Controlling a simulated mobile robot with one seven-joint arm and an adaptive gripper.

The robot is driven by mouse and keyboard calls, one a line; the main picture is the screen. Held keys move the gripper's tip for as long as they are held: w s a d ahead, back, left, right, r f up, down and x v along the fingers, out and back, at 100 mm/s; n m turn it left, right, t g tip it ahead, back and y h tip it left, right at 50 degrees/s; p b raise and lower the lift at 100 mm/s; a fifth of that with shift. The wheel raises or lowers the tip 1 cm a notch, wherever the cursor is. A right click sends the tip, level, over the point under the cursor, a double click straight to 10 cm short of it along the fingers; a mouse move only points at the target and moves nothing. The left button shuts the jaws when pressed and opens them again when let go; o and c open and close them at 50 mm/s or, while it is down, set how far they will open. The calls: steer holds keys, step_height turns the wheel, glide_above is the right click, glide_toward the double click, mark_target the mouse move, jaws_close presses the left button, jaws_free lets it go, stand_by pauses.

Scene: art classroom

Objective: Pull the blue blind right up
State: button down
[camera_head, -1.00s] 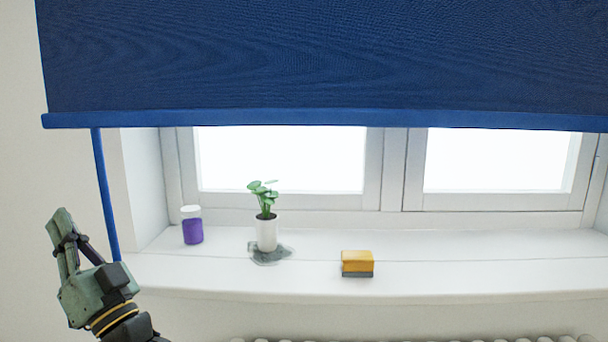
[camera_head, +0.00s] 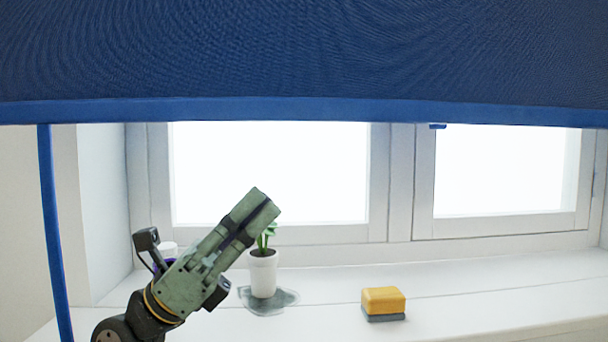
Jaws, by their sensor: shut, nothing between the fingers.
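The blue blind (camera_head: 300,55) hangs across the top of the window, with a lighter blue bottom bar (camera_head: 250,111) above the panes. A blue strap (camera_head: 52,230) hangs down at the left end of the bar. A small dark blue tab (camera_head: 438,126) shows under the bar right of the middle. My gripper (camera_head: 262,200) is shut and empty, pointing up and right in front of the left pane, below the bar and apart from it in the picture. It hides part of the plant and most of the purple jar.
A white pot (camera_head: 263,274) with a green plant stands on the sill in a grey puddle (camera_head: 282,301). The purple jar's white lid (camera_head: 168,248) shows behind my gripper. A yellow sponge (camera_head: 384,300) lies right. The sill (camera_head: 500,290) is clear at far right.

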steer(key=p+x, duration=0.3)
steer(key=x, duration=0.7)
steer(key=shift+a+r, duration=0.1)
